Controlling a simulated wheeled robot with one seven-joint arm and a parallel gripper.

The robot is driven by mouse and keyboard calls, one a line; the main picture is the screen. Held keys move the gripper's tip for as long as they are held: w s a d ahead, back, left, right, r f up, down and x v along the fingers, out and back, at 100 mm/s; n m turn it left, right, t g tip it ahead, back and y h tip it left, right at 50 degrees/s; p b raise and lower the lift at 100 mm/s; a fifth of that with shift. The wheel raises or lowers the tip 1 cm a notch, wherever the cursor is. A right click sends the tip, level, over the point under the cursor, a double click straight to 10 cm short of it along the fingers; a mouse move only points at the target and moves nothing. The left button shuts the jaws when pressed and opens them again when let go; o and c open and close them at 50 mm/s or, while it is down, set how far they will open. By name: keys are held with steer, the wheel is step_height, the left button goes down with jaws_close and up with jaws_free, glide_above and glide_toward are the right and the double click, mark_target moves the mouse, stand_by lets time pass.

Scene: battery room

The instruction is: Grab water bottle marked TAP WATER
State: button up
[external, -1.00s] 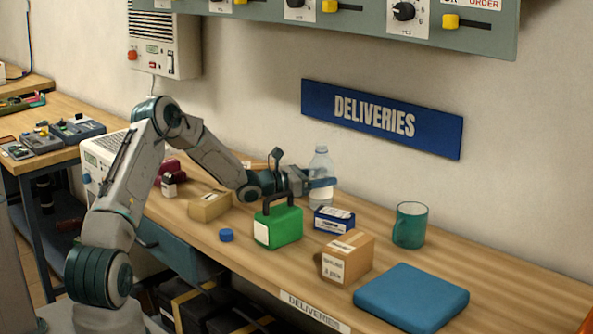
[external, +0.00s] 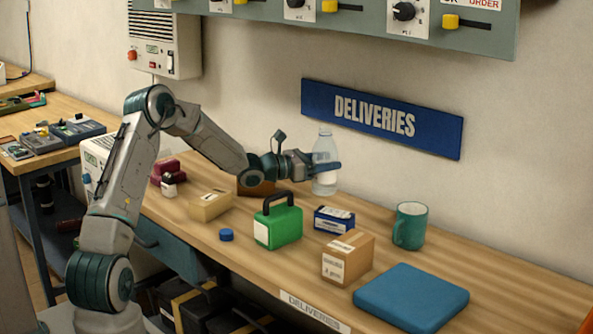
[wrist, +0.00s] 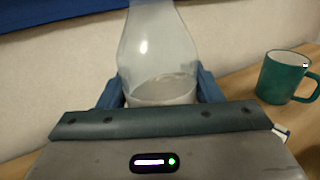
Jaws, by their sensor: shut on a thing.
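A clear plastic bottle (external: 325,150) with a pale label band is upright in my gripper (external: 328,169), above the back of the bench. In the wrist view the bottle (wrist: 153,50) stands between the two blue fingers of my gripper (wrist: 160,92), which touch it on both sides. Water shows inside near finger height. No label text is readable, so I cannot tell whether it says TAP WATER. The lower part of the bottle is hidden in the wrist view by my gripper body.
On the wooden bench (external: 480,262) are a green case (external: 278,228), a blue-and-white box (external: 334,219), a cardboard box (external: 348,257), a teal mug (external: 410,225), a blue cushion (external: 411,296) and a blue cap (external: 226,235). The DELIVERIES sign (external: 381,119) hangs on the wall behind.

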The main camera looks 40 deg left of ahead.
steer(key=s+d+r+b, duration=0.1)
steer(key=s+d+r, duration=0.3)
steer(key=d, duration=0.4)
steer(key=shift+d+r+b, duration=0.25)
steer(key=shift+r+b, duration=0.05)
steer(key=shift+r, duration=0.55)
steer(key=shift+r, duration=0.1)
stand_by(0.4)
